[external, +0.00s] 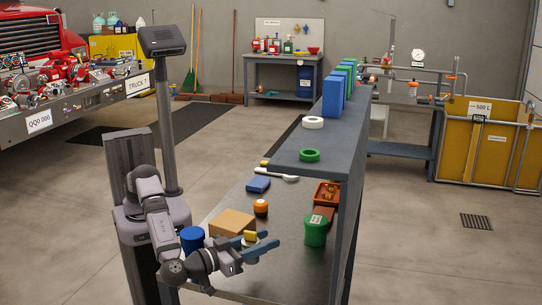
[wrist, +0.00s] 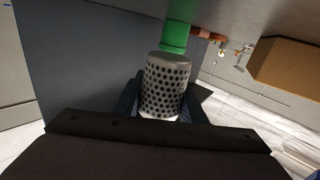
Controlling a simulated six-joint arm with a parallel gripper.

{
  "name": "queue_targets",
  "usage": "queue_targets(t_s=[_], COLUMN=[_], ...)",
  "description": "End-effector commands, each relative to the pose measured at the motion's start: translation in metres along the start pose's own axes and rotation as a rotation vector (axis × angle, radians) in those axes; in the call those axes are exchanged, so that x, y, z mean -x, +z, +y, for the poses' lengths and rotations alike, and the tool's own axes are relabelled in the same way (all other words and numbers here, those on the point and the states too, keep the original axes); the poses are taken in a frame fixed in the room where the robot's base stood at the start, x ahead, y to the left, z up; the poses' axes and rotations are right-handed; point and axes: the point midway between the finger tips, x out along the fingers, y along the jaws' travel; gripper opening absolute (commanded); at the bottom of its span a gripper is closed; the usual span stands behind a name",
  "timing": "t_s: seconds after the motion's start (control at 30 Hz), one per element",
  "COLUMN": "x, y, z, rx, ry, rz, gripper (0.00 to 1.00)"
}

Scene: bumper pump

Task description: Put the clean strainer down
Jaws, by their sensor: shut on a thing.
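The strainer (wrist: 166,86) is a grey metal cylinder full of dark round holes. In the wrist view it sits between the two dark fingers of my gripper (wrist: 162,100), which is shut on it. In the external view my gripper (external: 260,246) is over the near part of the grey lower bench top (external: 284,222). I cannot make out the strainer clearly there. A green container (external: 316,231) stands to the right of my gripper, and in the wrist view a green container (wrist: 175,36) shows just beyond the strainer.
A cardboard-coloured box (external: 232,222), a blue container (external: 192,240) and an orange-and-black item (external: 261,208) stand close to my gripper. A reddish-brown tray (external: 326,194) lies behind the green container. The raised shelf (external: 318,150) bounds the bench on the right.

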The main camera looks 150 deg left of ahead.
Motion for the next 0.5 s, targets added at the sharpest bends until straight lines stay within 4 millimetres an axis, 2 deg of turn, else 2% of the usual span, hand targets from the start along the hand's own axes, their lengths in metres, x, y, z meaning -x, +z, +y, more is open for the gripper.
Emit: queue_targets(t_s=[0.27,0.5], x=[0.000,0.000], y=[0.007,0.033], z=[0.000,-0.002], rx=[0.001,-0.003], ry=[0.000,0.000], rz=[0.000,0.000], gripper=[0.14,0.14])
